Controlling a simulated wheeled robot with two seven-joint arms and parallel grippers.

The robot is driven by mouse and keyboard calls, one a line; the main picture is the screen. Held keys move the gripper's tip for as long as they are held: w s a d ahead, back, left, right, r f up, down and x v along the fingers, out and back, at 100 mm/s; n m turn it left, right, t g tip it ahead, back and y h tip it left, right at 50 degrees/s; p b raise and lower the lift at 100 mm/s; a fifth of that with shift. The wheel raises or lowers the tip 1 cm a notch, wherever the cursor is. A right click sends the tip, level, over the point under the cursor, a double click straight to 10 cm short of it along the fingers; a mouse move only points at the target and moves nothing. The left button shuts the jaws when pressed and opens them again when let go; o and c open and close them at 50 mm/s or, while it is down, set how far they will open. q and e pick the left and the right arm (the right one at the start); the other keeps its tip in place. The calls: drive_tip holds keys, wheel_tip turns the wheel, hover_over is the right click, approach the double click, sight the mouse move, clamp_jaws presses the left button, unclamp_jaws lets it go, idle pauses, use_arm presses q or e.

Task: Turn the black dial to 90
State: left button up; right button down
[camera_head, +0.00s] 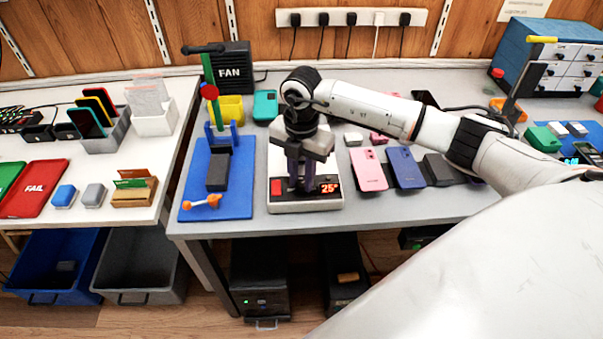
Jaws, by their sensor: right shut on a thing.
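A white heating plate (283,205) stands near the front edge of the grey table. Its front has a red switch (276,187) at the left and a lit display (329,188) at the right that reads 25°. My right gripper (301,188) points down at the front of the plate, between the switch and the display. Its fingers are shut on the black dial, which they hide almost wholly, so its pointer cannot be read. My left gripper is not in view.
A blue mat (240,204) with a green-handled press lies left of the plate. A pink phone (369,170) and a blue phone (406,168) lie to the right. A black FAN box (235,62) stands behind. The table's front edge is close.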

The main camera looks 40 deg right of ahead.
sight(302, 183)
drive_tip(key=m+p, duration=0.1)
drive_tip(key=m, duration=0.2)
drive_tip(key=shift+r+m, duration=0.15)
drive_tip(key=shift+m, duration=0.15)
drive_tip(key=shift+w+m+p, duration=0.1)
drive_tip(key=shift+m+p, duration=0.45)
drive_tip(key=shift+m, duration=0.85)
drive_tip(key=shift+d, duration=0.1)
drive_tip(key=c, duration=1.5)
unclamp_jaws()
wheel_tip(302, 183, up, 10)
drive_tip(key=shift+r+b, duration=0.1)
drive_tip(key=shift+b, duration=0.45)
